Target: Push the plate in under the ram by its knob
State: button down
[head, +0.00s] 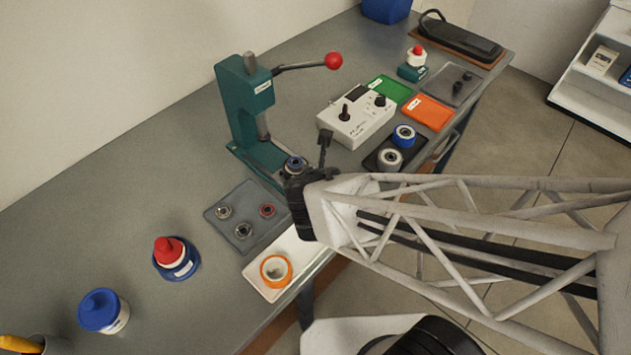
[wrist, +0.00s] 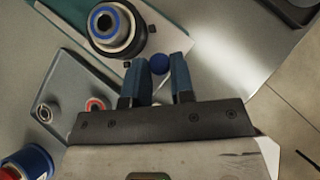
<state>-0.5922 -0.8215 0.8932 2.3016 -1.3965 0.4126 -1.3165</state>
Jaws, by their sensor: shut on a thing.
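The green press (head: 240,105) stands on the bench, with its grey ram (head: 263,126) above its base. In the wrist view a dark round holder with a blue-ringed metal part (wrist: 112,28) sits on the pale plate (wrist: 172,32). The same part shows in the head view (head: 294,164), in front of the ram and not under it. A small blue ball knob (wrist: 159,63) is at the plate's near side. My gripper (wrist: 164,72) is shut on the knob, one blue finger on each side. In the head view my gripper (head: 292,180) hides the knob and much of the plate.
A grey tray of bearings (head: 243,228) lies left of my gripper, and a white tray with an orange ring (head: 266,291) is nearer. A control box (head: 357,124) and dark tray with rollers (head: 408,153) stand right of the press. The press lever ends in a red ball (head: 333,61).

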aim_at(281, 168)
jog(key=shift+w+a, duration=0.1)
jog(key=shift+w+a+r, duration=0.1)
jog(key=shift+w+a, duration=3.7)
jog(key=c, duration=1)
grip_release()
jog(key=shift+s, duration=0.15)
jog(key=v, duration=0.7)
jog(key=shift+s+r, duration=0.2)
jog(key=shift+r, duration=0.1)
